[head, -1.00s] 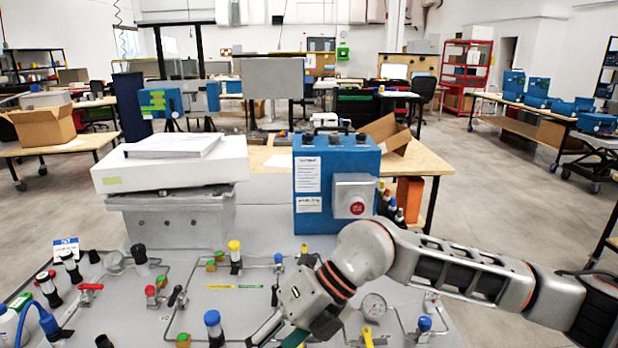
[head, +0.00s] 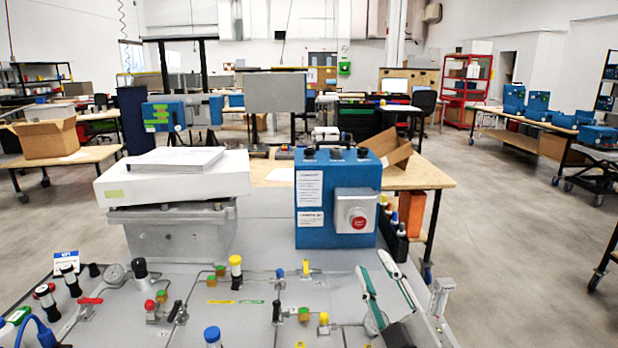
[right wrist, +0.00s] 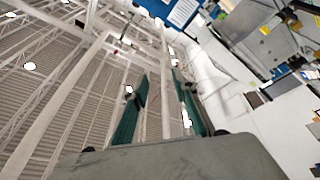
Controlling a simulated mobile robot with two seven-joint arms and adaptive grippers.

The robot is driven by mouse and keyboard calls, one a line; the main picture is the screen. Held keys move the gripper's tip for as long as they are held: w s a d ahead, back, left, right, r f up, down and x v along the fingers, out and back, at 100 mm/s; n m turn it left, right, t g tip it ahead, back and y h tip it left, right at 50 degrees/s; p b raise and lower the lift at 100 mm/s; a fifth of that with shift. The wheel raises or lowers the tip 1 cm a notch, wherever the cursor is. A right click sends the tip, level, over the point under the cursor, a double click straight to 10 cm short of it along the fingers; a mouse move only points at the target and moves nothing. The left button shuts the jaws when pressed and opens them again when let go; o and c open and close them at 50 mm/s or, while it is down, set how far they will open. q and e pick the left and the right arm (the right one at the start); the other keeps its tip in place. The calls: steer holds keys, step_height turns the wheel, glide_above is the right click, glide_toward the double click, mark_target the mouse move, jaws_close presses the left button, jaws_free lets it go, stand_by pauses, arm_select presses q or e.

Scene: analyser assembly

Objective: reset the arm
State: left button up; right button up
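My right gripper (head: 381,277) stands at the lower right of the head view, over the right part of the grey panel, with its two green-padded fingers pointing up and apart. Nothing is between them. In the right wrist view the same open fingers (right wrist: 158,108) point up toward the ceiling, with nothing held. The rest of my right arm is mostly below the frame. My left gripper does not show. The grey panel (head: 235,325) carries valves, knobs and gauges, and one gauge is partly hidden behind the right gripper.
A blue box (head: 337,200) with a red button stands at the panel's back edge. A white analyser unit (head: 172,182) stands left of it. A blue-capped knob (head: 212,336) and yellow-capped knobs rise from the panel. The floor (head: 520,240) on the right is open.

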steer(key=s+d+f+m+g+h, duration=0.2)
steer(key=s+d+f+g+h, duration=0.1)
steer(key=d+f, duration=0.5)
steer(key=s+d+f+m+g+h, duration=0.2)
steer(key=s+d+f+g+h, duration=0.15)
steer(key=d+f, duration=0.5)
steer(key=s+d+f+g+h, duration=0.1)
steer(key=s+d+f+g, duration=0.25)
steer(key=s+f, duration=0.4)
steer(key=s+d+f+g+h, duration=0.2)
steer(key=s+d+f+g, duration=0.15)
steer(key=s+f, duration=0.35)
steer(key=a+f+m+t+y, duration=0.3)
steer(key=a+f+y, duration=0.5)
steer(key=a+f, duration=0.4)
steer(key=a+t, duration=0.1)
steer(key=a, duration=0.2)
steer(key=shift+w+a, duration=0.3)
steer(key=shift+a, duration=0.05)
